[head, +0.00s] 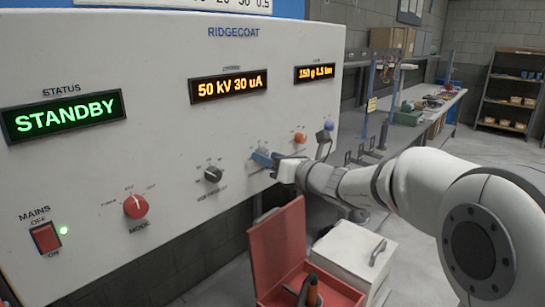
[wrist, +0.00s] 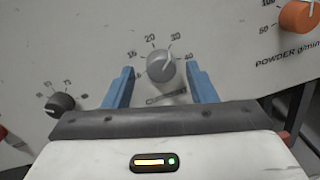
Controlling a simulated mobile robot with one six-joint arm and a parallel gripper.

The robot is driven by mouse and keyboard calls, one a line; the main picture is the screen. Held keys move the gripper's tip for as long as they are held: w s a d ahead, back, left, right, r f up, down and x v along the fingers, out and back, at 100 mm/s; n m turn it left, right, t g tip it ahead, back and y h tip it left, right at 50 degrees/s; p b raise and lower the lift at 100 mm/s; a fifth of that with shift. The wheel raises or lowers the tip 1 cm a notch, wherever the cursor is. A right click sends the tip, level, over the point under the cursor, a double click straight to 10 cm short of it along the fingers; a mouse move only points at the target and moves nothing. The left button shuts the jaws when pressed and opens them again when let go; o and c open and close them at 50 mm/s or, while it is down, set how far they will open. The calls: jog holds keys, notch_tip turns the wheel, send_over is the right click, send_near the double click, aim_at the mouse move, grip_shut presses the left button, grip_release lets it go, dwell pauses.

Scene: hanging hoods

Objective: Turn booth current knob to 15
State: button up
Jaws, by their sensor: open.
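The booth current knob is a grey round knob (wrist: 160,67) on the panel, with a scale reading about 15, 20, 30 and 40 around it. Its white pointer line aims up and right, near the 30 mark. In the head view it is hidden behind my gripper (head: 266,160). In the wrist view my gripper (wrist: 160,80) is open, with one blue finger on each side of the knob. Gaps show between the fingers and the knob. The amber display (head: 229,86) reads 50 kV 30 uA.
A dark knob (head: 213,174) and a red MODE knob (head: 136,207) sit to the left. An orange powder knob (wrist: 299,15) sits to the right. The status display (head: 65,116) reads STANDBY. A red toolbox (head: 277,247) stands below the panel.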

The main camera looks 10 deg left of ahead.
jog(key=shift+w+a, duration=0.1)
jog(key=shift+a, duration=0.1)
